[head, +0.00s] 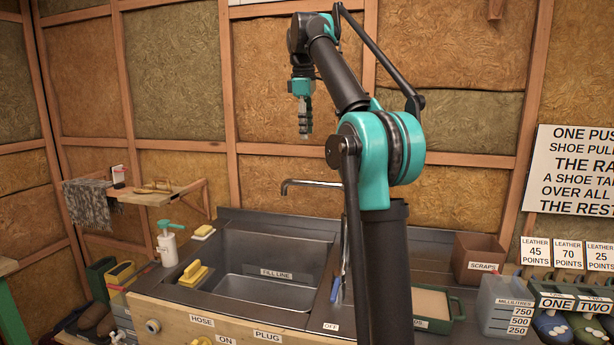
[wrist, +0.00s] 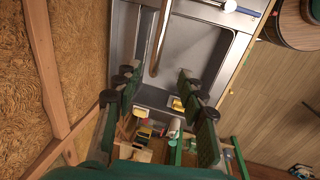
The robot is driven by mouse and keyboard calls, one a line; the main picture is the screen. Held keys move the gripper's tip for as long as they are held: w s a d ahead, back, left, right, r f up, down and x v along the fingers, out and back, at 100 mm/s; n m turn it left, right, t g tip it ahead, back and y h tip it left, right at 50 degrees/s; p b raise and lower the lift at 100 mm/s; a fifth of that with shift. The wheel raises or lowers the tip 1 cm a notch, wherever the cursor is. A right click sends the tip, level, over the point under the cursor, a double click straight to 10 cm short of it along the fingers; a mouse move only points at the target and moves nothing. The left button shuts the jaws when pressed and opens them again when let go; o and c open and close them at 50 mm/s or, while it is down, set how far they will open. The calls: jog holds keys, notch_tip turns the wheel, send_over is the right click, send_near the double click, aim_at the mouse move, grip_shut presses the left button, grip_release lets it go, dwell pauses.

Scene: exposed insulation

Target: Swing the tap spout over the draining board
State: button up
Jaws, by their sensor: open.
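The tap spout (head: 312,183) is a thin metal tube reaching left over the sink basin (head: 290,240), with a short downturned end. Its base is hidden behind my arm. In the wrist view the spout (wrist: 160,38) runs down from the top edge, its end appearing between my fingers. My gripper (head: 304,136) is open and empty, pointing down, and appears above the spout in the head view. In the wrist view my gripper (wrist: 157,80) has its fingers wide apart, and I see no contact with the spout. The draining board (head: 425,262), grey metal right of the basin, is partly hidden by my arm.
A blue-handled tool (head: 336,288) lies beside the basin's right edge. A scraps box (head: 477,257) and a green tray (head: 436,303) are to the right. The insulated wall (head: 270,110) stands behind.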

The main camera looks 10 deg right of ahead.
aim_at(309, 181)
jog(key=w+f, duration=0.1)
jog(key=f, duration=0.4)
jog(key=w+d+f, duration=0.1)
jog(key=f, duration=0.5)
jog(key=w+f, duration=0.1)
jog(key=f, duration=0.5)
jog(key=shift+w+d, duration=0.15)
grip_shut()
